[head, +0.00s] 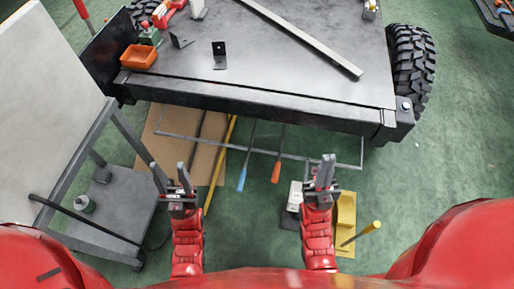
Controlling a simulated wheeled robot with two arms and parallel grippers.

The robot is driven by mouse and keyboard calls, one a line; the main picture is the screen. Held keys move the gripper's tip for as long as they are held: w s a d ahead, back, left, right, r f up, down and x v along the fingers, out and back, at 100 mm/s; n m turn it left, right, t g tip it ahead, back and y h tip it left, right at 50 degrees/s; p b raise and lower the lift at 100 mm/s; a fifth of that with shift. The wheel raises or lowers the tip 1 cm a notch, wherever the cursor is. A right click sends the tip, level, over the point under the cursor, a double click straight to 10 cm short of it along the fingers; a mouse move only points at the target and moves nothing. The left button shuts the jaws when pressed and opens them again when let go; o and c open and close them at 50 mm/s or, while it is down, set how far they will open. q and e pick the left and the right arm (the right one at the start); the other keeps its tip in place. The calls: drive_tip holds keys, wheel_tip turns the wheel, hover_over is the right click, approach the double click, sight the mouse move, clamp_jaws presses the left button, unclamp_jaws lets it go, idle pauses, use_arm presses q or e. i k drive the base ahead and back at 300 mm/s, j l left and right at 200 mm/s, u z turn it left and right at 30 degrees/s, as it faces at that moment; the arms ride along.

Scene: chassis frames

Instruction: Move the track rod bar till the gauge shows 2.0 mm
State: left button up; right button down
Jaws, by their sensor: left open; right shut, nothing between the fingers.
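A thin grey bar (215,144) runs crosswise below the front beam of the chassis; it looks like the track rod bar, but I cannot be sure. A long flat bar (312,46) lies diagonally on the chassis top. No gauge reading can be made out. A small white and dark item (293,197) on the floor is too small to identify. My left gripper (171,179) is open and empty, in front of the thin bar's left part. My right gripper (325,172) is shut and empty, near that bar's right end. Neither visibly touches the bar.
An orange bin (138,56) and black brackets (219,55) sit on top. Blue-handled (242,178) and orange-handled (276,172) tools are below. A grey cart (115,205) stands left; a yellow object (346,212) lies right.

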sight(243, 172)
drive_tip(key=k+l, duration=0.4)
drive_tip(key=k, duration=0.2)
drive_tip(key=k+l, duration=0.4)
drive_tip(key=k, duration=0.15)
drive_tip(key=k+l, duration=0.4)
drive_tip(key=k, duration=0.2)
drive_tip(key=i+j, duration=0.4)
drive_tip(key=j, duration=0.2)
drive_tip(key=i+j, duration=0.4)
drive_tip(key=j, duration=0.15)
drive_tip(key=i+j, duration=0.4)
drive_tip(key=j, duration=0.2)
drive_tip(key=i+j, duration=0.4)
drive_tip(key=j, duration=0.15)
